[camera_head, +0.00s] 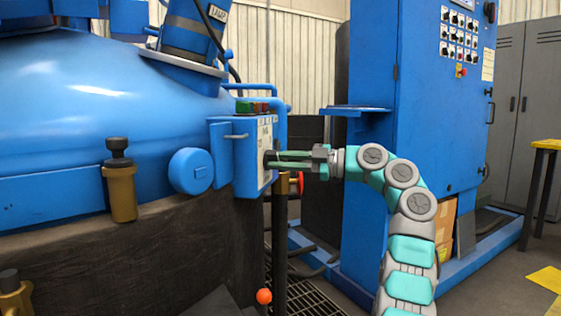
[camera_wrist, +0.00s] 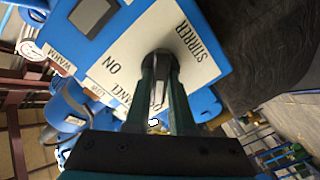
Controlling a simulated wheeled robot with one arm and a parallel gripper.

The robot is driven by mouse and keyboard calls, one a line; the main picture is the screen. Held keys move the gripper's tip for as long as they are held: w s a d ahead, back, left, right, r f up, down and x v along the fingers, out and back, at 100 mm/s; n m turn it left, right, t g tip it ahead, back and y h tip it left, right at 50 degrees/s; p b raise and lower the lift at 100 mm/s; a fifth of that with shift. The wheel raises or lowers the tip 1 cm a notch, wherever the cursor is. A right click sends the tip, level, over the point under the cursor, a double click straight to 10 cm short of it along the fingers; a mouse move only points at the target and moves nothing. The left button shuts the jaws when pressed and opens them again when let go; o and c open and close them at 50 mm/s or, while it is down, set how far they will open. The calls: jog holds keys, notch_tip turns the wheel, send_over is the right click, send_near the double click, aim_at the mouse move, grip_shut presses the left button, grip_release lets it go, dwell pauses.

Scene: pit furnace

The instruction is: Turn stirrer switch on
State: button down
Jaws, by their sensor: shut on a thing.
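The stirrer switch (camera_wrist: 158,58) is a round black rotary knob on a white label plate marked "STIRRER" (camera_wrist: 187,42) in the wrist view. In the head view, the switch sits on the face of a small blue control box (camera_head: 236,160) beside the big blue vessel. My gripper (camera_head: 276,160) reaches it from the right with its fingers level. In the wrist view my gripper (camera_wrist: 160,82) has its two dark green fingers close on either side of the knob, shut on it. The fingers partly hide the knob, and I cannot tell its setting.
Red and green buttons (camera_head: 252,106) sit on top of the control box. A red round knob (camera_head: 298,183) is just below my gripper. A tall blue cabinet (camera_head: 425,100) with switches stands to the right. An orange ball (camera_head: 264,296) is low down near the floor grating.

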jog(key=shift+s+f+m+b, duration=0.1)
jog(key=shift+m+b, duration=0.2)
jog(key=shift+w+m+p, duration=0.2)
jog(key=shift+m+p, duration=1.45)
jog(key=shift+m, duration=2.65)
jog(key=shift+w+m+p, duration=0.15)
jog(key=shift+m+p, duration=1.45)
jog(key=shift+m, duration=2.7)
jog(key=shift+d, duration=0.1)
jog(key=c, duration=0.8)
grip_release()
jog(key=shift+o, duration=0.2)
